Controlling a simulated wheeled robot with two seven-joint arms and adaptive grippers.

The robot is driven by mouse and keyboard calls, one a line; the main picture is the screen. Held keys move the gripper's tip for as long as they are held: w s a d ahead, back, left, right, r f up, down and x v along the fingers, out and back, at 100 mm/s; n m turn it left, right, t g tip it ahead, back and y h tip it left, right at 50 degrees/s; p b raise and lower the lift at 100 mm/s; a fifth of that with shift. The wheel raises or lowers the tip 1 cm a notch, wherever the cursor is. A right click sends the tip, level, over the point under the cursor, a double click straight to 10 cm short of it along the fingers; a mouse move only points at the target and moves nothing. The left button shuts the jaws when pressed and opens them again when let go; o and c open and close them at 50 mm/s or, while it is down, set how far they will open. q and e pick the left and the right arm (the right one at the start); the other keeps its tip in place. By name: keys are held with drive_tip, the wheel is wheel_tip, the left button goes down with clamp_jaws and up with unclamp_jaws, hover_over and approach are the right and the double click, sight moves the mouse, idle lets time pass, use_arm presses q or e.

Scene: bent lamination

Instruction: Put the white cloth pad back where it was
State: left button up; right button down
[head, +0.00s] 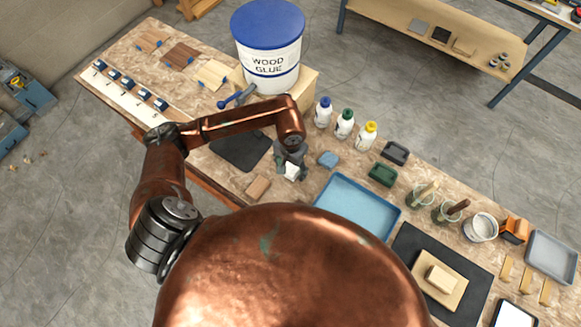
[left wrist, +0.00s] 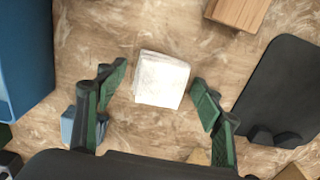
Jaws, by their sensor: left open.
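The white cloth pad (head: 292,171) lies on the worktable just below my left gripper (head: 290,165), which partly hides it in the head view. In the left wrist view the pad (left wrist: 161,79) is a small folded square lying between the two green-lined fingertips, with a gap on each side. My left gripper (left wrist: 159,88) is open and empty above the table. I cannot tell how high the fingertips are above it. My right gripper is not in view.
The blue tray (head: 335,192) is right of the pad, the blue sponge (head: 328,159) behind it. A wooden block (head: 257,187) and a dark mat (head: 235,154) lie left. Glue bottles (head: 344,123) and the large glue bucket (head: 268,45) stand at the back.

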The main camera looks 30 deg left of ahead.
sight(291, 169)
use_arm(q)
drive_tip(key=shift+r, duration=0.15)
wheel_tip(291, 169, up, 12)
idle(0.5)
idle(0.3)
drive_tip(key=shift+r, duration=0.1)
